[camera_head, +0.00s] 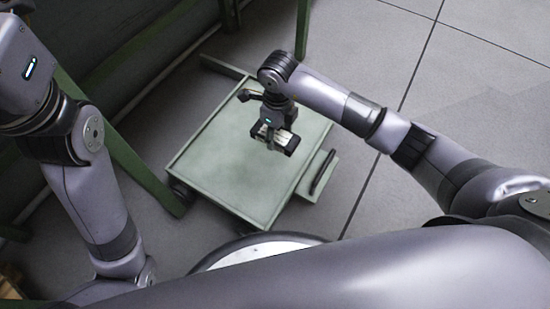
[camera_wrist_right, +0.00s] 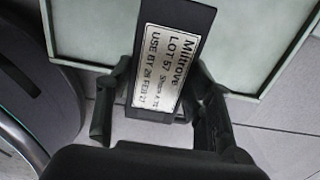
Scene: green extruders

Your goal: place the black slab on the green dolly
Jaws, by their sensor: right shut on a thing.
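The green dolly (camera_head: 215,165) stands on the floor in the middle of the head view, with a flat, pale green top. My right gripper (camera_head: 272,134) is over the dolly's top, right of its middle. It is shut on the black slab (camera_head: 288,142). In the right wrist view the slab (camera_wrist_right: 180,22) lies between the two fingers (camera_wrist_right: 155,100) and carries a white printed label. The dolly's top (camera_wrist_right: 255,35) shows behind it. I cannot tell whether the slab touches the dolly. My left gripper is outside the view.
A black handle (camera_head: 322,172) sits at the dolly's right side. Green framework (camera_head: 125,160) stands close along its left. Most of the dolly's top is bare. Open grey tiled floor (camera_head: 465,110) lies to the right.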

